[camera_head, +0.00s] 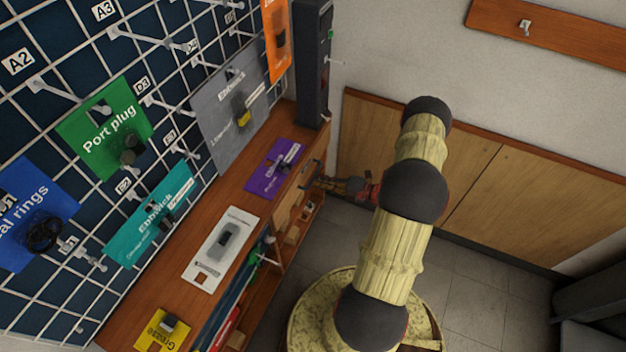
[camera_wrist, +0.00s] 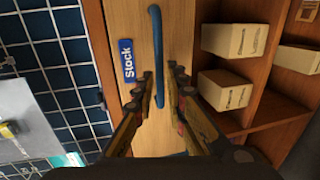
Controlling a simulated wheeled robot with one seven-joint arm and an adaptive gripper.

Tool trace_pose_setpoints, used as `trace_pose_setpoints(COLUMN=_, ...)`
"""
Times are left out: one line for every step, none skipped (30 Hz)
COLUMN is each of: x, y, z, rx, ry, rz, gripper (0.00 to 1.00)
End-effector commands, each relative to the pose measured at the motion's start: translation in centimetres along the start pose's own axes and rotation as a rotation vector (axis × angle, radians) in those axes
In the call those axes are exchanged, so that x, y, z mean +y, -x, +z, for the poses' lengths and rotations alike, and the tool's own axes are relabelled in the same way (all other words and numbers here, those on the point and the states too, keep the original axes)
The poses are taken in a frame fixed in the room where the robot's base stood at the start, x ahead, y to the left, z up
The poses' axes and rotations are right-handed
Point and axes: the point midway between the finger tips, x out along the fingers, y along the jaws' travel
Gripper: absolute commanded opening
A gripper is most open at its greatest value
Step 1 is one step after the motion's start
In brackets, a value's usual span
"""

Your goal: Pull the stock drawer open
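The stock drawer front (camera_wrist: 130,22) is light wood with a blue "Stock" label (camera_wrist: 127,61) and a curved blue handle (camera_wrist: 159,45). In the wrist view my gripper (camera_wrist: 162,76) is open, one finger on each side of the handle's lower part. Gaps show between the fingers and the handle. I cannot tell whether the fingertips reach past the bar. In the head view my gripper (camera_head: 322,184) is at the front of the wooden bench, by the drawer front (camera_head: 287,209).
Open shelves with small cardboard boxes (camera_wrist: 229,40) lie right of the drawer in the wrist view. A pegboard grid (camera_head: 60,110) with hanging packs stands behind the bench (camera_head: 215,190). A purple pack (camera_head: 274,168) and a white pack (camera_head: 220,248) lie on top.

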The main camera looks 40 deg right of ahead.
Motion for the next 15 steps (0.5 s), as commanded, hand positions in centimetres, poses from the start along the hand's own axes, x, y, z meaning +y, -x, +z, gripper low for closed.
trace_pose_setpoints(x=-0.2, y=-0.9, z=-0.1, rx=0.004, ry=0.001, rz=0.000, gripper=0.13)
trace_pose_setpoints(x=-0.2, y=-1.3, z=-0.1, rx=0.003, ry=0.002, rz=0.000, gripper=0.13)
trace_pose_setpoints(x=-0.1, y=-1.8, z=-0.1, rx=0.003, ry=0.002, rz=0.000, gripper=0.13)
trace_pose_setpoints(x=-0.1, y=-2.1, z=-0.1, rx=0.003, ry=0.002, rz=0.000, gripper=0.13)
trace_pose_setpoints(x=-0.1, y=-2.4, z=-0.1, rx=0.003, ry=0.002, rz=0.000, gripper=0.13)
trace_pose_setpoints(x=-0.1, y=-2.7, z=0.0, rx=0.002, ry=0.002, rz=0.000, gripper=0.13)
trace_pose_setpoints(x=-0.1, y=-3.0, z=0.0, rx=0.002, ry=0.002, rz=0.000, gripper=0.13)
trace_pose_setpoints(x=-0.1, y=-3.1, z=0.0, rx=0.001, ry=0.002, rz=0.000, gripper=0.13)
trace_pose_setpoints(x=0.0, y=-3.3, z=0.0, rx=0.001, ry=0.002, rz=0.000, gripper=0.13)
trace_pose_setpoints(x=0.0, y=-3.3, z=0.0, rx=0.001, ry=0.002, rz=-0.001, gripper=0.13)
trace_pose_setpoints(x=0.0, y=-3.4, z=0.0, rx=0.001, ry=0.002, rz=-0.001, gripper=0.13)
trace_pose_setpoints(x=0.0, y=-3.4, z=0.0, rx=0.001, ry=0.002, rz=-0.001, gripper=0.13)
trace_pose_setpoints(x=0.0, y=-3.4, z=0.0, rx=0.000, ry=0.002, rz=-0.001, gripper=0.13)
trace_pose_setpoints(x=0.0, y=-3.4, z=0.0, rx=0.000, ry=0.002, rz=-0.001, gripper=0.13)
trace_pose_setpoints(x=0.0, y=-3.4, z=0.0, rx=0.000, ry=0.002, rz=-0.001, gripper=0.13)
